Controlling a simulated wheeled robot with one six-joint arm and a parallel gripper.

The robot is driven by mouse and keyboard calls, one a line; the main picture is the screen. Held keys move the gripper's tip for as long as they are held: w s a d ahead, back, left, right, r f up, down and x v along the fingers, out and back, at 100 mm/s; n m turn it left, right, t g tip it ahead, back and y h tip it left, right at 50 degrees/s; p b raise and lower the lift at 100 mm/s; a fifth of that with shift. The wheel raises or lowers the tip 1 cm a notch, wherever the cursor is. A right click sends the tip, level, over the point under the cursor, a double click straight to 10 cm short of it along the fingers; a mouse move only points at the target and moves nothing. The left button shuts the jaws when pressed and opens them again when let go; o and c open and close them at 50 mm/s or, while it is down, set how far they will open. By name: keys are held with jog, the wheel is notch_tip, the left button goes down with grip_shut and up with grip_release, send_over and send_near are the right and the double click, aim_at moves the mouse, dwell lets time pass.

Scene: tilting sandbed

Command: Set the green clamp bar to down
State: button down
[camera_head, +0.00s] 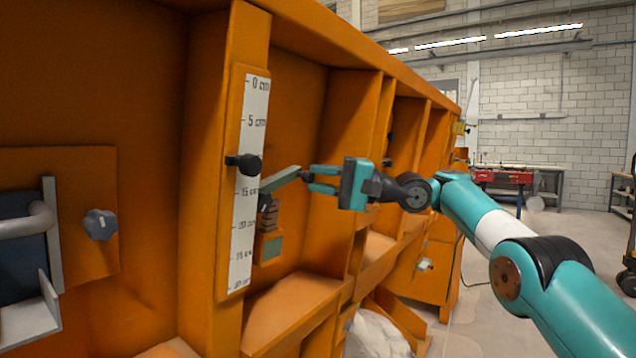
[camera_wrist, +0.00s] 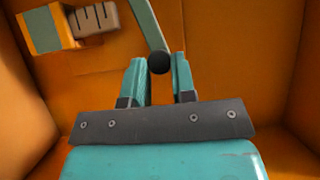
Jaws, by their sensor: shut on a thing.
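The green clamp bar (camera_head: 280,180) is a narrow grey-green lever in an orange bay, just right of the white scale. It rises slightly from its left end towards my gripper. In the wrist view the bar (camera_wrist: 148,25) runs from the top edge down to a round black knob (camera_wrist: 160,63) at its end. My gripper (camera_head: 311,178) reaches in from the right, and its teal fingers (camera_wrist: 160,66) are shut on this knob. Below the bar is a ribbed grey block (camera_head: 270,216) on an orange mount with a green square (camera_head: 272,247).
A white centimetre scale (camera_head: 243,215) with a black slider knob (camera_head: 248,164) stands left of the bar. A blue-grey star knob (camera_head: 101,224) and a metal handle (camera_head: 38,218) are further left. Orange bay walls (camera_wrist: 225,40) enclose my gripper. Open floor (camera_head: 560,250) lies right.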

jog(key=shift+w+a+f+m+y+b, duration=0.1)
jog(key=shift+f+m+y+b, duration=0.45)
jog(key=shift+f+b, duration=0.4)
jog(key=shift+w+a+f+m+y+b, duration=0.1)
jog(key=shift+f+m+y+b, duration=0.25)
jog(key=shift+f+m+b, duration=0.55)
jog(key=shift+f, duration=0.2)
jog(key=c, duration=1.2)
grip_release()
jog(key=shift+d, duration=0.1)
jog(key=shift+r, duration=0.1)
jog(key=shift+r, duration=0.1)
notch_tip(320, 180, up, 20)
jog(key=p, duration=1.8)
